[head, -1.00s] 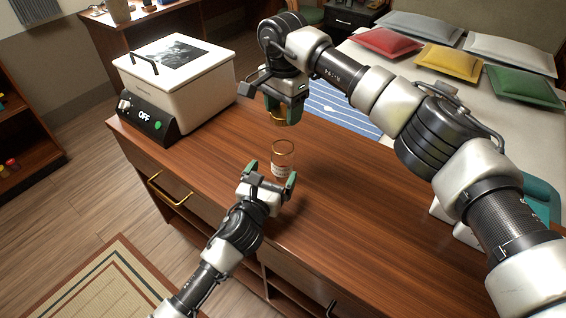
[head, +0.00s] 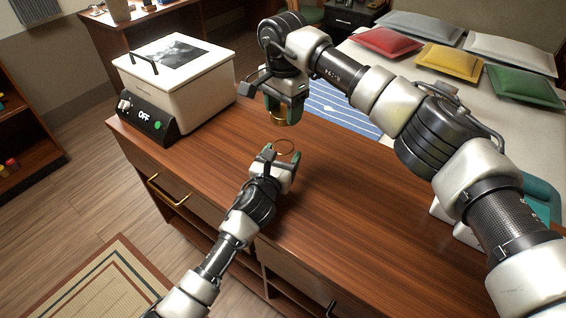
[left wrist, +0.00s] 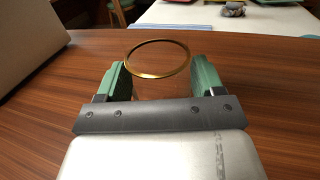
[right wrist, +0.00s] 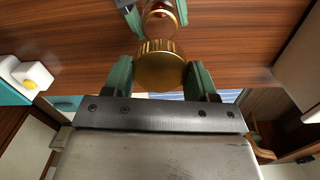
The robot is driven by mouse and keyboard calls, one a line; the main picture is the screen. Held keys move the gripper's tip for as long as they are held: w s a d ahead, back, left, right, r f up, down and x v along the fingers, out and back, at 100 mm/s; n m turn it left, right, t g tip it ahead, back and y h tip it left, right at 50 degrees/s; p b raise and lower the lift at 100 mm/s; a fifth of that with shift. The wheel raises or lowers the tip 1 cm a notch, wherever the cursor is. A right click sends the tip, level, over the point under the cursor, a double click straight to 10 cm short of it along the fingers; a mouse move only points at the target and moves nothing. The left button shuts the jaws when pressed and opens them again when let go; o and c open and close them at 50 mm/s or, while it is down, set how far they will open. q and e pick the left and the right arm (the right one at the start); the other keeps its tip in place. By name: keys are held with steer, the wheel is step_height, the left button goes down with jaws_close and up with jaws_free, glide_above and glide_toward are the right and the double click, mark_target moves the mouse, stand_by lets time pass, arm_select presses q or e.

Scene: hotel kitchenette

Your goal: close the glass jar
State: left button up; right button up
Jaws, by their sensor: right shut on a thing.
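The glass jar is clear with a gold rim (head: 285,141). It stands upright on the wooden counter, its body mostly hidden by my left gripper (head: 281,163) in the head view. In the left wrist view the jar's rim (left wrist: 157,75) shows between the two green fingers (left wrist: 160,85), which are spread on either side of the jar. My right gripper (head: 285,106) is shut on the gold lid (right wrist: 160,66) and holds it in the air, apart from the jar. The jar (right wrist: 160,18) also shows beyond the lid in the right wrist view.
A white box-shaped appliance (head: 170,85) with a dark "OFF" panel stands at the counter's left end. A bed with coloured pillows (head: 450,62) lies behind the counter.

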mark_target(283, 136)
arm_select(q)
steer(key=c, duration=0.8)
arm_select(e)
steer(key=shift+f, duration=2.5)
steer(key=shift+f, duration=0.9)
steer(key=shift+f, duration=0.55)
